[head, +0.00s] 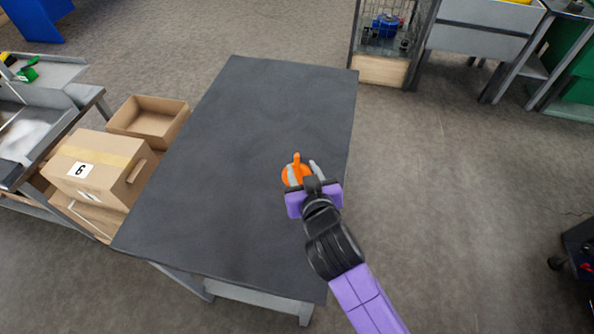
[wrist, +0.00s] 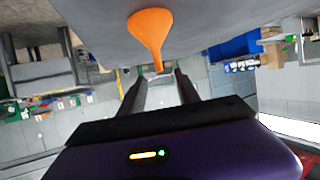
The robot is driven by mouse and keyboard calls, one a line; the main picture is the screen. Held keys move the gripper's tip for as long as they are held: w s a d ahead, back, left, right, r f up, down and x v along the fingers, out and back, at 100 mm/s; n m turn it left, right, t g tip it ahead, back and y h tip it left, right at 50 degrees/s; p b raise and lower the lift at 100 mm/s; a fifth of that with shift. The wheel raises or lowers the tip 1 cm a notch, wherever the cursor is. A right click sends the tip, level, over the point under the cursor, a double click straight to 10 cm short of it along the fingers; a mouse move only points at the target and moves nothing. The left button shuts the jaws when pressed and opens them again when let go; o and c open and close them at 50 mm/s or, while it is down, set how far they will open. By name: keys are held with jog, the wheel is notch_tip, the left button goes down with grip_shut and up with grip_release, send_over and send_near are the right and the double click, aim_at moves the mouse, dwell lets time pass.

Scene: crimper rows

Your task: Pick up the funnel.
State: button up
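The orange funnel (head: 297,158) is on the dark grey table (head: 230,150), near its right edge, partly hidden by my gripper in the head view. In the wrist view the funnel (wrist: 150,27) shows whole, its wide end against the table surface and its narrow spout pointing away from it. My gripper (head: 306,172) is just above the table at the funnel. Its two fingers (wrist: 157,79) are apart with nothing held between them. The spout tip appears between the finger ends in the wrist view; I cannot tell whether it touches either finger.
The rest of the tabletop is bare. Left of the table are an open cardboard box (head: 150,123), a closed box with a number label (head: 95,175) and a metal workbench (head: 40,120). A wire cage (head: 388,25) stands beyond the far right corner.

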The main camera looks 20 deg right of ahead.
aim_at(297, 159)
jog(key=shift+f+p+x, duration=0.15)
jog(key=shift+p+x, duration=0.2)
jog(key=shift+x, duration=1.6)
jog(key=shift+f+p+x, duration=0.15)
jog(key=shift+p+x, duration=0.15)
jog(key=shift+x, duration=1.65)
jog(key=shift+s+d, duration=0.1)
jog(key=shift+s, duration=0.05)
grip_shut()
